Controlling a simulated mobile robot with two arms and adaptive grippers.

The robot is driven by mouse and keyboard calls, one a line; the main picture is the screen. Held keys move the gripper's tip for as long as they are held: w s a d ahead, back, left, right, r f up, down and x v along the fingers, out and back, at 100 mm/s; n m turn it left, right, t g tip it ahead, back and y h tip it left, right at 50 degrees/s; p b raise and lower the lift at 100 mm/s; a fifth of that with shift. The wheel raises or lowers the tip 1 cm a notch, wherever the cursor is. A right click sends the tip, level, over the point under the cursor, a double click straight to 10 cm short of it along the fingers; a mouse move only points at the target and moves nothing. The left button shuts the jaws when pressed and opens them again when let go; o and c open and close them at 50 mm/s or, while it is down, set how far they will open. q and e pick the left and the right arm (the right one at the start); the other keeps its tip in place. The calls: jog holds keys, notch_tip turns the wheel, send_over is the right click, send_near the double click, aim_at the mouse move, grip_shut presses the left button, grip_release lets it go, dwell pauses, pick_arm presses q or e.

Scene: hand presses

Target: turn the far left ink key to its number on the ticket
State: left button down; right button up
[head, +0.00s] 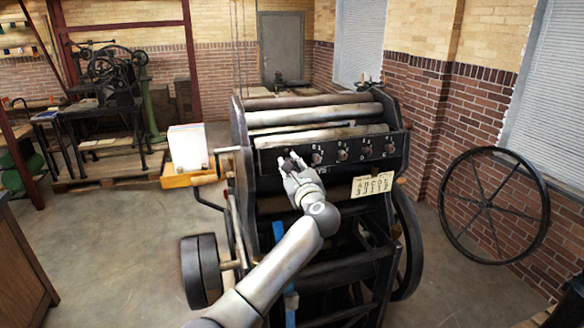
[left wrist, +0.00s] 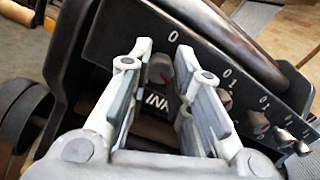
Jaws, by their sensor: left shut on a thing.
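The black ink panel (head: 330,152) runs across the front of the press, with a row of ink keys and white numerals. My left gripper (head: 289,161) is at the panel's left end, shut on the far left ink key (left wrist: 160,69). In the left wrist view the key sits between the fingers, with a red mark on its face and a white 0 above it. The fingers hide the key in the head view. The cream ticket (head: 372,185) hangs below the panel at right; its lower row of numbers is too small to read surely. My right gripper is out of view.
The neighbouring ink key (head: 317,159) is close to the right of my left gripper, with further keys beyond it. A crank handle (head: 226,150) and a black drum (head: 201,271) stick out at the press's left. A large spoked wheel (head: 488,207) leans at right.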

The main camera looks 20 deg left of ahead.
pick_arm(q)
jog(key=shift+a+r+m, duration=0.1)
jog(key=shift+r+m, duration=0.25)
jog(key=shift+m, duration=0.35)
jog(key=c, duration=1.7)
grip_release()
jog(key=o, duration=0.4)
jog(key=shift+w+f, duration=0.2)
jog(key=shift+f, duration=0.15)
jog(key=v, duration=1.2)
jog(key=shift+s+a+r, duration=0.1)
